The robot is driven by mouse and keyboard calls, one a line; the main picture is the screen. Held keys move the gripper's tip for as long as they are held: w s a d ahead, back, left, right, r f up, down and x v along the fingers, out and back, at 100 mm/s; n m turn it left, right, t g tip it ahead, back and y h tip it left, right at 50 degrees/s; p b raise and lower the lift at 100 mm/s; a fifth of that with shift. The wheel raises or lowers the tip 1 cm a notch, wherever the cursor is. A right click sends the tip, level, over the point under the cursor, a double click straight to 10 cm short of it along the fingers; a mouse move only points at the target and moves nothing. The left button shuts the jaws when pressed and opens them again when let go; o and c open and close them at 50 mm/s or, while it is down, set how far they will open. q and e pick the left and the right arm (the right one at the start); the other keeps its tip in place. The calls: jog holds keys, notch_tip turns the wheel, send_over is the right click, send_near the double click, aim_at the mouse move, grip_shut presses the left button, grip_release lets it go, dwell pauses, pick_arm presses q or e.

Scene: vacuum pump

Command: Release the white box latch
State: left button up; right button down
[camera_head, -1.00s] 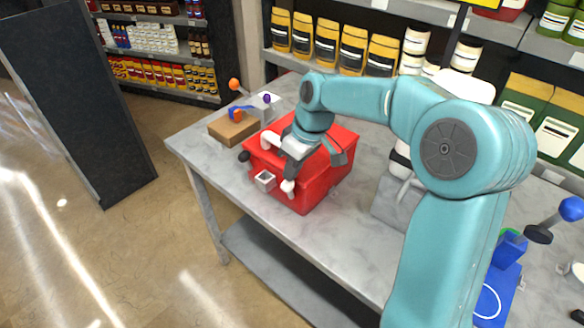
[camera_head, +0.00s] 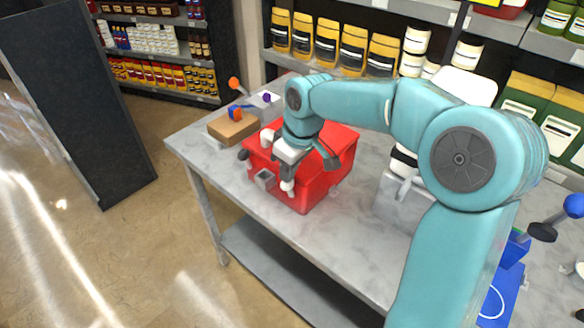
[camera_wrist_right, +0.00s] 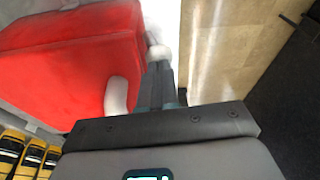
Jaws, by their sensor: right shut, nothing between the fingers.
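The red box (camera_head: 318,185) stands on the grey table, with white latch parts on its front side. One white part (camera_head: 267,139) shows at the upper left of the box, and another white end (camera_head: 287,186) shows low at the front. My right gripper (camera_head: 286,172) is shut and empty at the box's front, just above the low white end. In the right wrist view the shut fingers (camera_wrist_right: 158,78) lie beside the red box (camera_wrist_right: 65,58), between a white rounded bar (camera_wrist_right: 117,95) and a white end (camera_wrist_right: 158,53). Contact cannot be told. My left gripper is out of view.
A small grey square holder (camera_head: 265,179) sits at the box's front left. A brown block (camera_head: 232,128) lies behind left. A grey fixture (camera_head: 402,200) stands right of the box. The front table strip (camera_head: 335,245) is clear.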

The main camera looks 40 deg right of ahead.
jog(key=shift+a+f+h+b, duration=0.3)
jog(key=shift+a+h+b, duration=0.4)
jog(key=shift+h+b, duration=0.15)
jog(key=a+f+n+t+h+b, duration=0.1)
jog(key=a+f+h+b, duration=0.5)
jog(key=h+b, duration=0.4)
jog(key=a+b, duration=0.1)
jog(key=b, duration=0.4)
jog(key=shift+s+f+t+b, duration=0.3)
jog(key=shift+s+b, duration=0.05)
jog(key=shift+s+d+r+h, duration=0.1)
jog(key=shift+d+r+h, duration=0.15)
jog(key=shift+d, duration=0.3)
